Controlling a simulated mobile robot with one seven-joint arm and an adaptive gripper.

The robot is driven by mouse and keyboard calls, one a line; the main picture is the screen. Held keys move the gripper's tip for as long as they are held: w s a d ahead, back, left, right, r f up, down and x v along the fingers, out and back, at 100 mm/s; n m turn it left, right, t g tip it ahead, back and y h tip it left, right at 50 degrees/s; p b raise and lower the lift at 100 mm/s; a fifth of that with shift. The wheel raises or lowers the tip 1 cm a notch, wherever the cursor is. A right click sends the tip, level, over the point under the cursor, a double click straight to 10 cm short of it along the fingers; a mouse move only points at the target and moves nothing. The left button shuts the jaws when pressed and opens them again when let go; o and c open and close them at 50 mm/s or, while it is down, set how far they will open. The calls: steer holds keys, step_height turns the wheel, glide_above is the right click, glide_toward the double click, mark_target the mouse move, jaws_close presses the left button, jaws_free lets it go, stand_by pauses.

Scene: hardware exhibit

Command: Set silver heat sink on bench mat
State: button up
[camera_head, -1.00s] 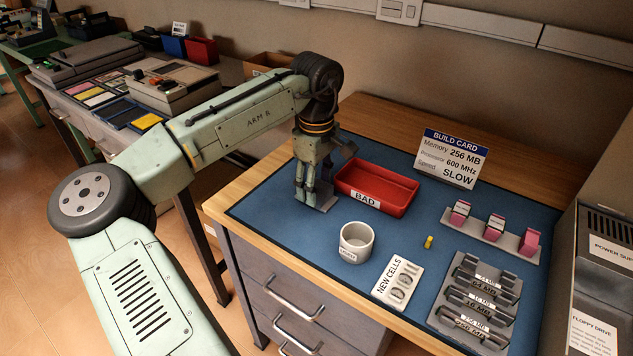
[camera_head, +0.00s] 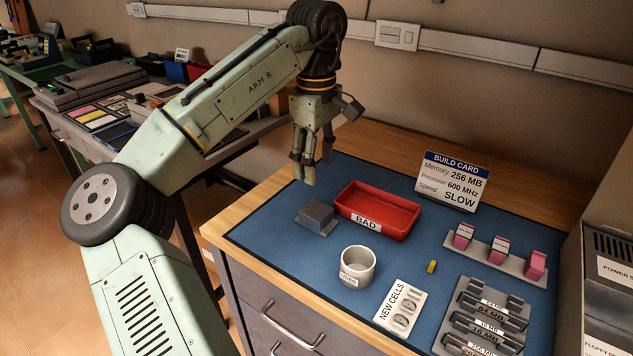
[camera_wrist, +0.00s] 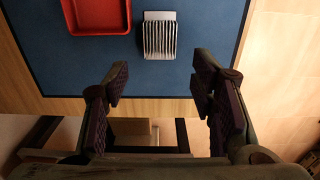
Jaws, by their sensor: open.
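The silver heat sink (camera_head: 317,217), a small finned grey block on a flat plate, rests on the blue bench mat (camera_head: 280,240), just left of the red bin. In the wrist view the heat sink (camera_wrist: 160,36) lies on the mat (camera_wrist: 110,70) with its fins up, ahead of my fingers and apart from them. My gripper (camera_head: 308,170) is open and empty, raised above and a little behind the heat sink. In the wrist view its two fingers (camera_wrist: 160,85) are spread wide with nothing between them.
The red BAD bin (camera_head: 377,211) stands right beside the heat sink. A white cup (camera_head: 357,267), a NEW CELLS card (camera_head: 403,306), a small yellow piece (camera_head: 432,267), a rack of pink-and-white pieces (camera_head: 499,248) and a memory rack (camera_head: 485,315) are farther right. The mat's front left is clear.

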steer(key=shift+r, duration=0.45)
